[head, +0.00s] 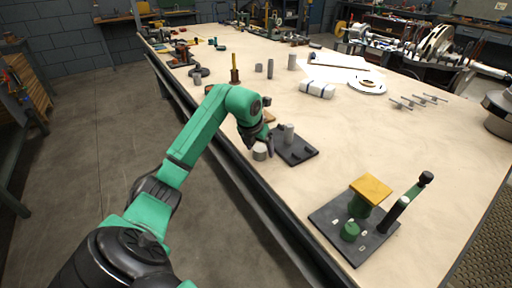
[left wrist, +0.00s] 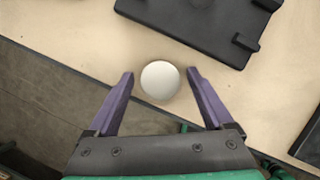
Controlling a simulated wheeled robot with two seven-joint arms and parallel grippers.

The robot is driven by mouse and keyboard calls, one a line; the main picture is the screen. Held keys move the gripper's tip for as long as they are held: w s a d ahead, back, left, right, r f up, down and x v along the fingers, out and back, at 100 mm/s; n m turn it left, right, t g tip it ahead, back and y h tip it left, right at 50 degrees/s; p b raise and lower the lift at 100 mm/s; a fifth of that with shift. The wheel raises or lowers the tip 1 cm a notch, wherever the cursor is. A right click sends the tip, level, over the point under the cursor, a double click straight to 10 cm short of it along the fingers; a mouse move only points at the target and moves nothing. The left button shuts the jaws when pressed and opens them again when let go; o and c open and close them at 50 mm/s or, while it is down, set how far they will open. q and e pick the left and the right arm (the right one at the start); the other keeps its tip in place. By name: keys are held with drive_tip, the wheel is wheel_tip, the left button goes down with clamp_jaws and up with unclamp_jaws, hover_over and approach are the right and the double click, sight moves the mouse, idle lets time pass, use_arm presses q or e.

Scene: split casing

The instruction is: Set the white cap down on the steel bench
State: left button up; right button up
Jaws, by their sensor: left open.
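The white cap (head: 260,153) sits on the bench (head: 330,125) close to its front edge, just left of a dark fixture plate. In the left wrist view the cap (left wrist: 160,80) looks like a plain round white top, between the two purple fingertips with a gap on each side. My left gripper (left wrist: 160,74) is open around the cap, touching neither side as far as I can see. In the head view my left gripper (head: 257,140) reaches down over the cap and partly hides it. My right gripper is not in view.
The dark fixture plate (head: 302,156) with a grey post (head: 288,134) is close to the right of my gripper. A second dark base (head: 345,242) with a yellow block (head: 371,189) stands nearer. A white bundle (head: 317,89) lies farther back. The middle of the bench is clear.

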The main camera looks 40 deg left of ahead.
use_arm(q)
drive_tip(key=v, duration=1.2)
drive_tip(key=shift+r, duration=0.2)
